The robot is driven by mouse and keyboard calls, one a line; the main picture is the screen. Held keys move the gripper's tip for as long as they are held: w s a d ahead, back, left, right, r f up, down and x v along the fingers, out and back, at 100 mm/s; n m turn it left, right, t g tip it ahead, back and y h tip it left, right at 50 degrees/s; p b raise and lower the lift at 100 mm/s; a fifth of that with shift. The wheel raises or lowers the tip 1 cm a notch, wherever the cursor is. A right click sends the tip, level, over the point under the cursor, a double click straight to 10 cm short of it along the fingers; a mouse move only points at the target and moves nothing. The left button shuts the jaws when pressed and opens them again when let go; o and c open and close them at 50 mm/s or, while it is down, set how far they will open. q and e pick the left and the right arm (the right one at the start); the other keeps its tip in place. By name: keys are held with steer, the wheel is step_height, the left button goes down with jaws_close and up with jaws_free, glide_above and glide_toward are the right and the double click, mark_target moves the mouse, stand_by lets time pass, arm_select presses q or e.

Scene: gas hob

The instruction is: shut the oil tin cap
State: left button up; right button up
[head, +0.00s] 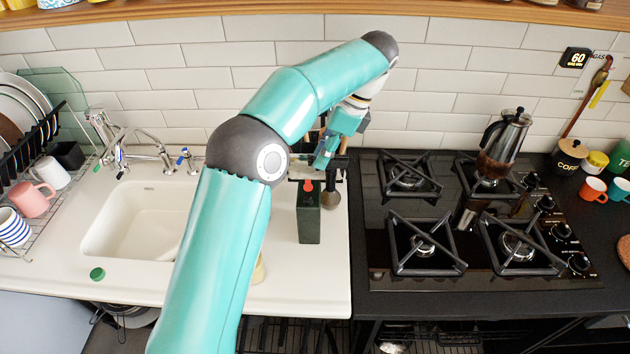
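The oil tin (309,224) is a dark green upright box on the white counter, between the sink and the hob. A small red cap or spout (308,185) shows at its top; I cannot tell whether it is open or shut. My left arm reaches up from the bottom and bends over. Its gripper (323,160) points down just behind and above the tin, slightly to the right, and appears apart from the cap. The fingers are small and partly merge with things behind, so their opening is unclear. My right gripper is out of view.
The sink (140,222) with its tap is at left, partly covered by my arm. A dark round-headed utensil (330,199) is right of the tin. The black hob (455,272) at right bears a moka pot (501,148). A green disc (97,273) lies at the front left.

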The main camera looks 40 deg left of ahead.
mark_target(306, 185)
arm_select(q)
steer(key=x, duration=0.4)
steer(key=shift+s+b, duration=0.3)
steer(key=shift+x, duration=0.85)
steer(key=shift+a, duration=0.1)
steer(key=shift+w, duration=0.1)
